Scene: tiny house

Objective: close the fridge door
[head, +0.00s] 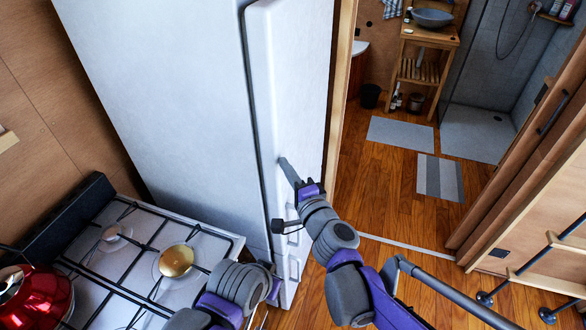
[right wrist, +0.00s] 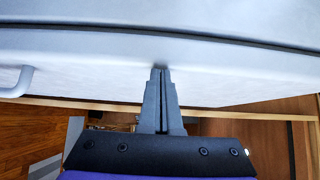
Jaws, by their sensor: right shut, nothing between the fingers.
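The white fridge (head: 165,95) stands tall at the left of the head view. Its door (head: 290,75) is the panel on the right side, lined up close to the body, with a narrow dark seam between them. The seam also crosses the right wrist view, above the door's pale face (right wrist: 230,87). My right gripper (head: 285,163) is shut and empty, its fingertips at the door face; contact looks likely but is not certain. A pale handle (right wrist: 20,82) shows at the left of the wrist view. My left gripper (head: 272,288) is low beside the stove, its fingers mostly hidden.
A gas stove (head: 205,238) with a red pot (head: 38,298) stands at lower left, close to my left arm. Wooden floor (head: 385,205) lies open to the right of the fridge. A doorway leads to a bathroom with mats (head: 402,135). A ladder-like rail (head: 540,275) is at right.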

